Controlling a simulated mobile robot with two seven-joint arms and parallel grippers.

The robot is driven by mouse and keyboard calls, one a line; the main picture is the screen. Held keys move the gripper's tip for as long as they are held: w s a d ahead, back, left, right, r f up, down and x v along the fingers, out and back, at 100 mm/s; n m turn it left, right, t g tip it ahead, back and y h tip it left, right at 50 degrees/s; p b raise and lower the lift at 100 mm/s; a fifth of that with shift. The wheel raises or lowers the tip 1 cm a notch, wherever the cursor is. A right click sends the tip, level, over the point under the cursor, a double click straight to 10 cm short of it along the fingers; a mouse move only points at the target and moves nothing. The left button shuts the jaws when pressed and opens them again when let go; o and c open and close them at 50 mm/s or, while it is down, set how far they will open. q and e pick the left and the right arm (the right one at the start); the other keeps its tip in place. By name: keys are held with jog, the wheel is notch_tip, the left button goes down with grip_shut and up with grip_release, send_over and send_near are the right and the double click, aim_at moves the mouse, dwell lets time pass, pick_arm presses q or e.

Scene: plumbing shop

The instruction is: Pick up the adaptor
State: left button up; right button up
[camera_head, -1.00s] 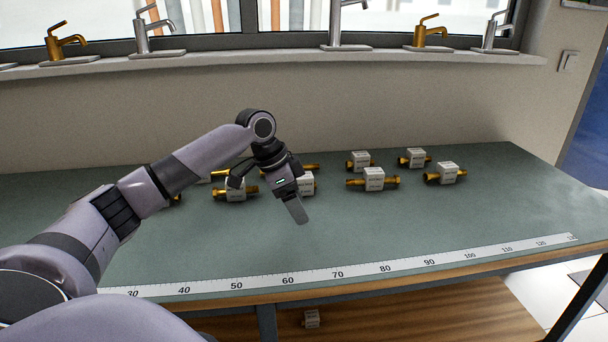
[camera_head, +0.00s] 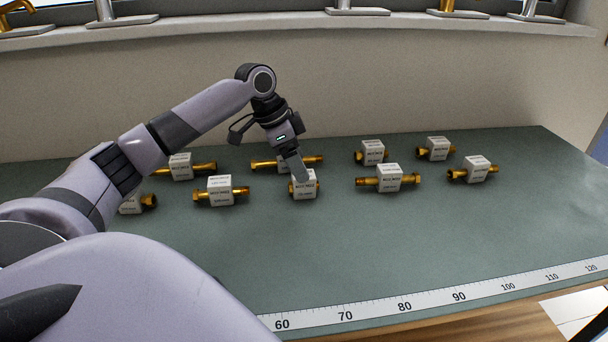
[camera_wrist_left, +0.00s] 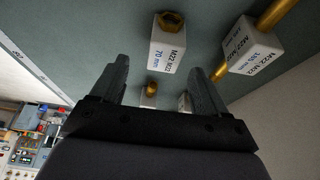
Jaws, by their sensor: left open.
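Several brass adaptors with white labelled blocks lie on the green bench top. My left gripper (camera_head: 298,168) is open, just above and behind one short adaptor (camera_head: 304,186), partly covering it in the head view. In the left wrist view, the two dark fingers (camera_wrist_left: 160,88) stand apart with nothing held. A block marked 70 mm (camera_wrist_left: 168,50) lies beyond the fingertips, and a longer adaptor's block (camera_wrist_left: 250,46) lies to its right. Smaller brass pieces show between the fingers, partly hidden. I cannot tell which adaptor is meant. My right gripper is not in view.
A white measuring tape (camera_head: 450,299) runs along the bench's front edge. The front of the green bench top (camera_head: 340,255) is clear. Taps stand on the sill behind.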

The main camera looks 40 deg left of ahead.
aim_at(306, 190)
pick_arm(q)
jog(key=shift+w+a+f, duration=0.1)
jog(key=shift+w+a, duration=0.15)
jog(key=shift+w, duration=0.05)
jog(key=x, duration=0.7)
jog(key=shift+s+a, duration=0.1)
jog(key=shift+s, duration=0.25)
jog(key=c, duration=1.1)
